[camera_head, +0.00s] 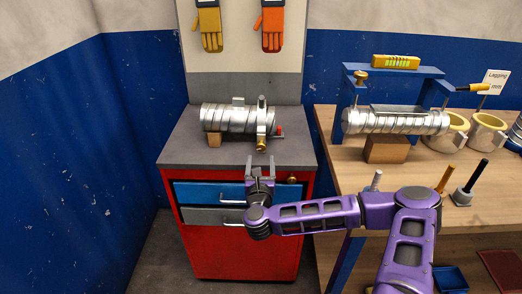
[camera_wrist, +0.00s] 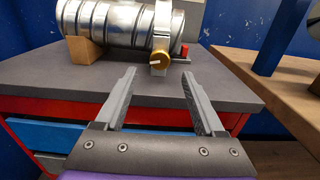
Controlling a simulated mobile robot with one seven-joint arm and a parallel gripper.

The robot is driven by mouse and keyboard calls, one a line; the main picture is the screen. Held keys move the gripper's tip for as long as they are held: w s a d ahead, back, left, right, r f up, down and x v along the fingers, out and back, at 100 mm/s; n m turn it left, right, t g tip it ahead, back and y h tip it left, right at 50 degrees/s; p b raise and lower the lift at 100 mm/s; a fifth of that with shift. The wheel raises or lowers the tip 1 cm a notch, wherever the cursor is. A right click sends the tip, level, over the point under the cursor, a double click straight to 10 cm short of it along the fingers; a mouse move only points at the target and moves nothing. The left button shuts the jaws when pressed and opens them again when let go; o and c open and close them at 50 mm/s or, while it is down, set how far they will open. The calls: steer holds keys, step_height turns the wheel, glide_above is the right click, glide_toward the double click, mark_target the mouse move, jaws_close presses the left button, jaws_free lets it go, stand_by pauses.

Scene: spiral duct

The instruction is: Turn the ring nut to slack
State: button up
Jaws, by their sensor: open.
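A brass ring nut (camera_head: 261,145) sits at the front lower end of a grey clamp band (camera_head: 262,115) around a silver spiral duct (camera_head: 225,117). The duct lies on the grey top of a red cabinet (camera_head: 177,148). In the wrist view the ring nut (camera_wrist: 159,60) is round with a pale mark on its face, just beyond the fingertips. My gripper (camera_head: 260,163) is open and empty, in front of the cabinet top and apart from the nut. In the wrist view the fingers (camera_wrist: 158,72) stand wide, with the nut between their lines.
A small red part (camera_head: 280,131) sticks out right of the clamp, and a wooden block (camera_head: 214,140) supports the duct at left. A wooden workbench (camera_head: 345,160) stands right, with another duct (camera_head: 400,122) on it. Gloves hang on the back panel. The cabinet top's front is bare.

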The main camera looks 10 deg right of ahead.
mark_target(261, 149)
steer(key=w, duration=0.3)
steer(key=w+d, duration=0.1)
steer(key=w, duration=0.2)
steer(key=shift+d, duration=0.1)
steer(key=shift+c, duration=0.3)
jaws_close()
